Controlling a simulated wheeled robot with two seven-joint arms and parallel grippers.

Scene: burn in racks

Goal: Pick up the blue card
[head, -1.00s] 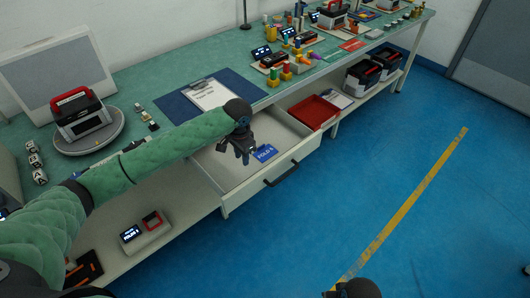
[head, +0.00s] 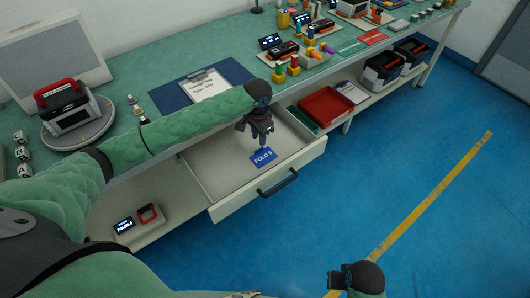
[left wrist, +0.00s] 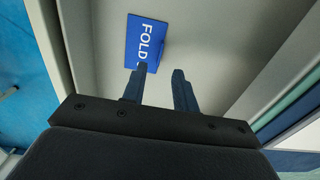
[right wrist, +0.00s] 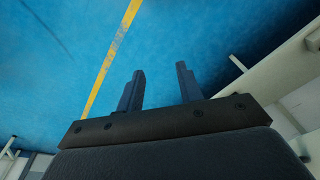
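The blue card (head: 263,158), with white lettering that starts "FOLD", lies in the open drawer (head: 215,177) under the bench. In the left wrist view the card (left wrist: 146,36) lies on the pale drawer floor, just beyond the fingertips, with one finger covering the end of its lettering. My left gripper (head: 261,146) points down over the drawer, close above the card. Its fingers (left wrist: 160,68) are apart with nothing between them. My right gripper (head: 336,280) is out over the blue floor, away from the bench; its fingers (right wrist: 160,68) are apart and empty.
The green bench top (head: 150,84) above the drawer holds a clipboard (head: 210,86) and several devices. A red tray (head: 326,106) sits on the lower shelf right of the drawer. The drawer's front wall and dark handle (head: 278,184) stand near the card. The floor is clear.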

